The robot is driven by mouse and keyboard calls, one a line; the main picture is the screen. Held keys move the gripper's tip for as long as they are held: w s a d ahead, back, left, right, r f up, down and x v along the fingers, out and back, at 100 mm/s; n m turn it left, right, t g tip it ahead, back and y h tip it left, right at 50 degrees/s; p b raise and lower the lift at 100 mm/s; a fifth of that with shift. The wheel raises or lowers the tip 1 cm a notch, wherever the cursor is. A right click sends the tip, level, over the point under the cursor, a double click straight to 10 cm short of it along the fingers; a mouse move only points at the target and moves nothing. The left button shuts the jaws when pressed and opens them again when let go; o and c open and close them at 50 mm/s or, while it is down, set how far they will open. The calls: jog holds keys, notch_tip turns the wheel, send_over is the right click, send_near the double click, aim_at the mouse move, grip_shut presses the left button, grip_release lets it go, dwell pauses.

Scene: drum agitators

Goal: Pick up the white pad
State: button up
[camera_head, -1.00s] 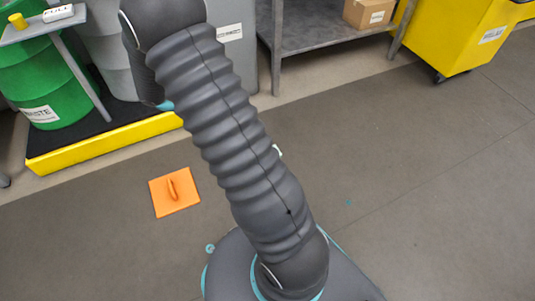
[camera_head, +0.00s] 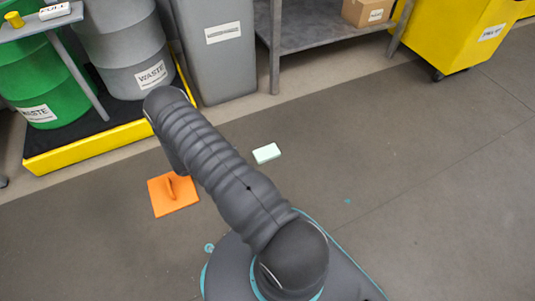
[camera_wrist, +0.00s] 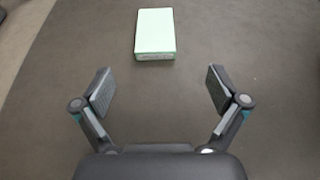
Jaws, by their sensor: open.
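The white pad (camera_head: 266,153) is a small pale block with a faint green tint. It lies flat on the grey floor, just right of my arm in the head view. In the wrist view the pad (camera_wrist: 155,33) is at the top centre, beyond the fingertips. My gripper (camera_wrist: 159,88) is open and empty, with its two fingers spread wide. The pad is ahead of the gap between the fingers and apart from them. The gripper does not show in the head view.
An orange plate with a handle (camera_head: 173,194) lies on the floor left of the pad, partly behind my arm. A yellow-edged spill pallet (camera_head: 95,147) holds waste drums (camera_head: 118,45). A grey bin (camera_head: 217,50), a metal shelf (camera_head: 330,35) and a yellow cart (camera_head: 465,45) stand behind. Floor to the right is clear.

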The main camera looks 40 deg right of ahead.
send_near(266, 153)
jog(key=x, duration=0.4)
jog(key=shift+s+a+f+b, duration=0.1)
jog(key=shift+s+f+b, duration=0.1)
jog(key=shift+b, duration=0.1)
jog(key=shift+w+r+b+x, duration=0.1)
jog(key=shift+w+b+x, duration=0.1)
jog(key=shift+x, duration=1.15)
jog(key=shift+w+r+b+x, duration=0.1)
jog(key=shift+b+x, duration=0.05)
jog(key=shift+x, duration=1.15)
jog(key=shift+c, duration=0.3)
jog(key=c, duration=1.3)
